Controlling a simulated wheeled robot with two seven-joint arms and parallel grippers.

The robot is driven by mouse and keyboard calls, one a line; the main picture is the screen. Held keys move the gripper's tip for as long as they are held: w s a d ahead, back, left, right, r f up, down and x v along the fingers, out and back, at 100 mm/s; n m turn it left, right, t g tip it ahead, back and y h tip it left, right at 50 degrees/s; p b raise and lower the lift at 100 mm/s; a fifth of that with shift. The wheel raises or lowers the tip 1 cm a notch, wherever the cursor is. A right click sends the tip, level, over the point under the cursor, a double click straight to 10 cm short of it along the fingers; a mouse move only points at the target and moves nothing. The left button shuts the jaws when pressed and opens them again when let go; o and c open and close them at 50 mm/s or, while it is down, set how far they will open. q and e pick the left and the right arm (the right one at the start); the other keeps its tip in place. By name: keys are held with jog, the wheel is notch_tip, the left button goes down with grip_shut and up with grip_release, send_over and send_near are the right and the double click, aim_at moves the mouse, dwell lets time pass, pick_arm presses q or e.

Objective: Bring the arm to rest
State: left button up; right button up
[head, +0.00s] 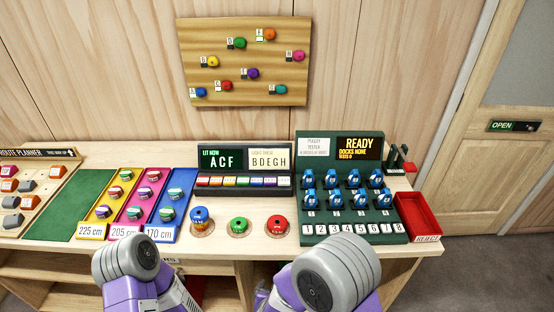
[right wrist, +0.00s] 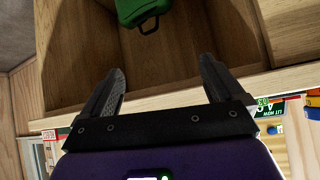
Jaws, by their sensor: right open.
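My right gripper (right wrist: 160,84) shows in the right wrist view with its two dark fingers spread wide and nothing between them. It is in front of the open wooden shelf (right wrist: 185,50) of the workbench, apart from the green item beyond the fingers. In the head view both of my purple arms come in at the bottom edge, in front of the bench. The hands at their ends are hidden there, and my left gripper does not show in either view.
The workbench (head: 222,253) carries a green tester (head: 352,225) with several blue pulleys, a red reject tray (head: 420,217), a display panel (head: 245,165) and coloured trays. A green item (right wrist: 140,10) with a dark handle lies in the shelf. Grey floor (head: 490,270) is clear at right.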

jog(key=s+d+f+g+y, duration=0.2)
jog(key=s+d+f+g, duration=0.15)
jog(key=d+f, duration=0.45)
jog(key=s+d+f+g+y, duration=0.1)
jog(key=s+f+g+y, duration=0.3)
jog(key=s+f, duration=0.3)
jog(key=s+g, duration=0.1)
jog(key=s, duration=0.2)
jog(key=shift+s+d+f, duration=0.2)
jog(key=shift+s, duration=0.15)
